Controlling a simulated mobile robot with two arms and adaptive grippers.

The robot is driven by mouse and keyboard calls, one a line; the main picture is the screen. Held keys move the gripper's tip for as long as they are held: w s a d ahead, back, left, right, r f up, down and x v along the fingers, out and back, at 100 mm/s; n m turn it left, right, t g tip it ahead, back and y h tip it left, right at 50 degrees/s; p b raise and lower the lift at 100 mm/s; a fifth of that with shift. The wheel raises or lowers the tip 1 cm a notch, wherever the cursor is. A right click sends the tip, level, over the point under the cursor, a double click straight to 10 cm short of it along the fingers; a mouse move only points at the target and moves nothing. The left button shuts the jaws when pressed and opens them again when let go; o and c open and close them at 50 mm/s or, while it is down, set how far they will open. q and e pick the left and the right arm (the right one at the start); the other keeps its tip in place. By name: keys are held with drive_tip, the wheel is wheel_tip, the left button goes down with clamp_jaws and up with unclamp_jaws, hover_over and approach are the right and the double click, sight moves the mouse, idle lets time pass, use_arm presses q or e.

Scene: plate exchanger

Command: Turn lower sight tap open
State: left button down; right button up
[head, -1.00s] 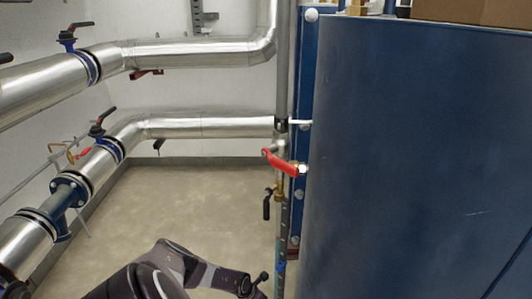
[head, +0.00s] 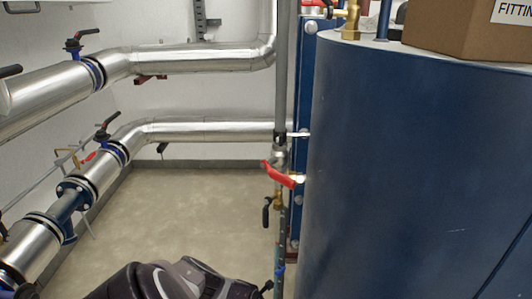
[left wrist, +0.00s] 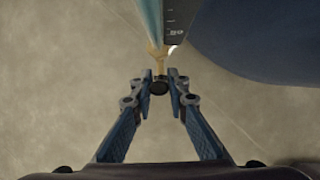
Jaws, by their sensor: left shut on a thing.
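The lower sight tap shows in the left wrist view as a brass body (left wrist: 157,58) below the blue sight tube (left wrist: 153,22), with a dark handle (left wrist: 159,87). My left gripper (left wrist: 160,82) is shut on the end of this handle, with its two fingers on either side. In the head view my left arm comes in at the bottom, and its fingertips and the lower tap are mostly cut off or hidden. The upper sight tap (head: 277,202), brass with a black handle hanging down, sits higher on the sight glass (head: 280,245). My right gripper is not in view.
A big blue tank (head: 400,170) stands close on the right, with a cardboard box (head: 465,28) on top. A red-handled valve (head: 280,174) sticks out above the upper tap. Silver insulated pipes (head: 200,130) run along the left and back. The floor (head: 180,215) between is clear.

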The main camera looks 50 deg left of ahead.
use_arm(q)
drive_tip(key=shift+d+f, duration=0.1)
drive_tip(key=shift+d, duration=0.05)
drive_tip(key=c, duration=2)
unclamp_jaws()
drive_tip(key=shift+o, duration=0.8)
drive_tip(key=shift+s, duration=0.1)
